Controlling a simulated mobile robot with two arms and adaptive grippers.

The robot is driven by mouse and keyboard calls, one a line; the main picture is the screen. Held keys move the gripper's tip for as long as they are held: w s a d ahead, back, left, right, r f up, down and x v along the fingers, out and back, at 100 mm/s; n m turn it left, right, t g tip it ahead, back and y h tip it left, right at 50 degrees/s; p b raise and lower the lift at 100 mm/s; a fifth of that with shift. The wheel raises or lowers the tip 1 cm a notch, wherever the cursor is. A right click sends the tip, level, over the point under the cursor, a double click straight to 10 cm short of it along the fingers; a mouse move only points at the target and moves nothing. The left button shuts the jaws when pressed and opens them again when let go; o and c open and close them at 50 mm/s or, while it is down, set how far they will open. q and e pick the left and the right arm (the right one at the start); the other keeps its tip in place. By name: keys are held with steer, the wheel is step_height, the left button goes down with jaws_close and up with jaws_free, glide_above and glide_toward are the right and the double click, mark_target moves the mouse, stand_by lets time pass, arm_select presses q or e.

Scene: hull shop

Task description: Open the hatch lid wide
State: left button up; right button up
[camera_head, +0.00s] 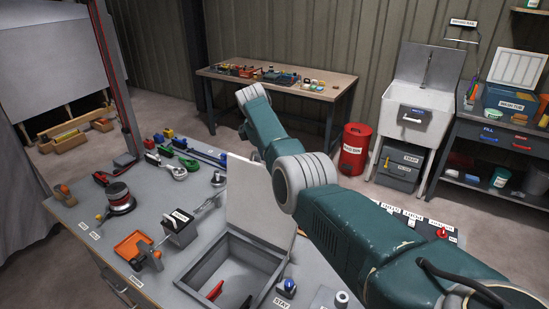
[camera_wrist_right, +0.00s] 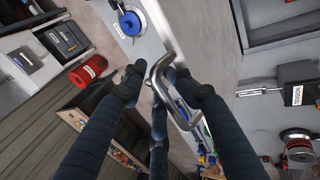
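The hatch lid (camera_head: 262,199) is a pale flat panel. It stands raised, close to upright, at the back edge of the open grey hatch box (camera_head: 192,272) on the bench. In the right wrist view the lid (camera_wrist_right: 208,45) shows as a pale surface beside my fingers, with a bent metal handle (camera_wrist_right: 157,74) between them. My right gripper (camera_wrist_right: 157,82) has its dark fingers closed around this handle. In the head view my right arm reaches over the bench, and its gripper is hidden behind the lid and arm. My left gripper is in neither view.
On the bench (camera_head: 75,212) are an orange tray (camera_head: 131,245), a labelled dark box (camera_head: 180,228), a round sander-like tool (camera_head: 119,198) and several clamps. A red bin (camera_head: 354,148) and a second table (camera_head: 335,92) stand behind. Floor is free between them.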

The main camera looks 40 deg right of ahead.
steer(key=shift+w, duration=0.1)
steer(key=shift+a+r, duration=0.15)
steer(key=shift+r, duration=0.15)
steer(key=v, duration=1.1)
steer(key=shift+r, duration=0.1)
steer(key=shift+a, duration=0.1)
